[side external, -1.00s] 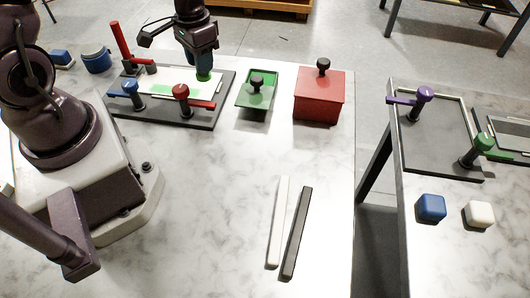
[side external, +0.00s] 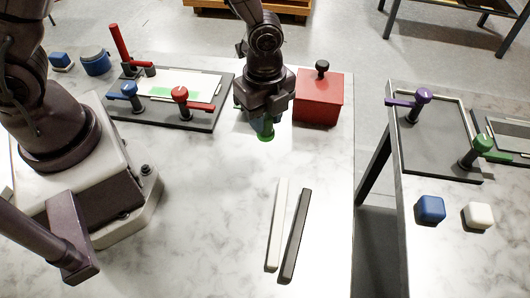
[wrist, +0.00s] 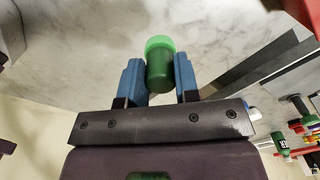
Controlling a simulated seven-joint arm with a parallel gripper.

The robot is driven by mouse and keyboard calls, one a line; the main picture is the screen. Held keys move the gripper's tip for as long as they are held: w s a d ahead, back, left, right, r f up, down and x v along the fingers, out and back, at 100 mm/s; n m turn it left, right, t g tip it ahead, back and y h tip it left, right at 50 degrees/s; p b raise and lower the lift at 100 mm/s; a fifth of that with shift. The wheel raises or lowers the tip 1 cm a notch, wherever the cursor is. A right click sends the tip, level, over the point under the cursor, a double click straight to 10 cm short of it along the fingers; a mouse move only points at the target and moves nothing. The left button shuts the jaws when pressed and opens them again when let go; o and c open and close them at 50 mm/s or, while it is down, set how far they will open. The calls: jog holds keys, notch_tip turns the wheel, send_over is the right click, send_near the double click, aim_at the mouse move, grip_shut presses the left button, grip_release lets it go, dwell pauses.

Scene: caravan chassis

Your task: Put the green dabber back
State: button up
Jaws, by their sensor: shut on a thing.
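My gripper (side external: 262,122) is shut on the green dabber (side external: 265,136). In the wrist view, the green dabber (wrist: 160,62) sits between the blue fingers of my gripper (wrist: 160,78), its lighter green end pointing away from the palm. In the side view, my gripper is right of the black board and left of the red box, with the dabber's green end low over the table. I cannot tell whether it touches anything. The green container with a black knob is hidden behind my gripper. White paper (side external: 190,84) with a green patch (side external: 160,93) lies on the black board (side external: 205,122).
A red box (side external: 319,97) with a black knob stands close on the right. The board carries red and blue clamps. A white bar (side external: 277,225) and a black bar (side external: 295,233) lie in front.

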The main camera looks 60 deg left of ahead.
notch_tip(320, 180, down, 8)
jog(key=shift+r, duration=0.25)
jog(key=shift+f, duration=0.1)
jog(key=o, duration=0.9)
